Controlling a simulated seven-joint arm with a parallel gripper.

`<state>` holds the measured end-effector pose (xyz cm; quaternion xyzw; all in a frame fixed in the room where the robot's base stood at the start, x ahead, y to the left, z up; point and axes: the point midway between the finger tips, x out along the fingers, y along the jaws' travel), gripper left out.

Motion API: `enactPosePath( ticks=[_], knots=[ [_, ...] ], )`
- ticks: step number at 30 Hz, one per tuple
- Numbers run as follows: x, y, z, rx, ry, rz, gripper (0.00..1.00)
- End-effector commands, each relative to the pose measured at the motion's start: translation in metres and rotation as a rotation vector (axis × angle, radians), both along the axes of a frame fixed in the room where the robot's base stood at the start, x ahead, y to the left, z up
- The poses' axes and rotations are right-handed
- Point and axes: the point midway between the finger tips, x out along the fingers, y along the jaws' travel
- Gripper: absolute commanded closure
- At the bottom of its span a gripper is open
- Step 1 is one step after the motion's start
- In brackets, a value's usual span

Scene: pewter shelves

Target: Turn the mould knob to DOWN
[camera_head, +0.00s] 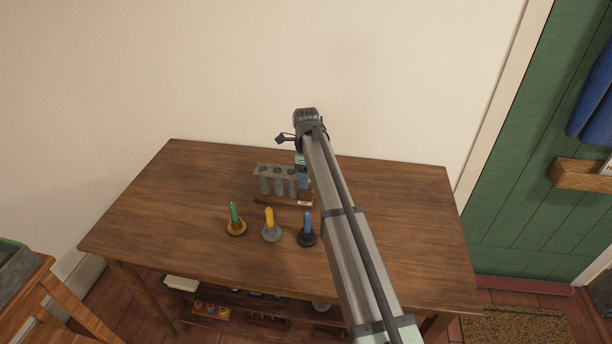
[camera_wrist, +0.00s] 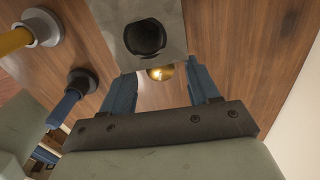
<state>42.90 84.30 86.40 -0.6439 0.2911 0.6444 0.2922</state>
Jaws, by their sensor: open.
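The grey candle mould (camera_head: 278,184) with several upright tubes stands on the wooden table, partly hidden by my arm at its right. The wrist view shows a grey plate of it (camera_wrist: 176,28) with a dark round hole. A shiny brass-coloured round part, seemingly the knob (camera_wrist: 160,73), sits just below the plate, between the fingers in the picture. My gripper (camera_wrist: 159,80) is open, its two blue fingers either side of the knob; I cannot tell whether they touch it. In the head view the blue fingers (camera_head: 303,179) are beside the mould's right end. The knob's setting is not readable.
In front of the mould stand a green candle (camera_head: 235,213), a yellow candle (camera_head: 269,217) and a blue candle (camera_head: 308,224) in round holders. The table (camera_head: 160,205) is clear at left and right. A wall rises behind. Small items lie on a shelf below.

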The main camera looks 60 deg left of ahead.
Motion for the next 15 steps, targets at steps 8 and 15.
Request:
enactPosePath(
  ticks=[8,15],
  knots=[
    [0.0001,0.0001,-0.0021,0.001,-0.001,0.0,0.4],
    [0.0001,0.0001,-0.002,0.0,0.0,0.0,0.58]
  ],
)
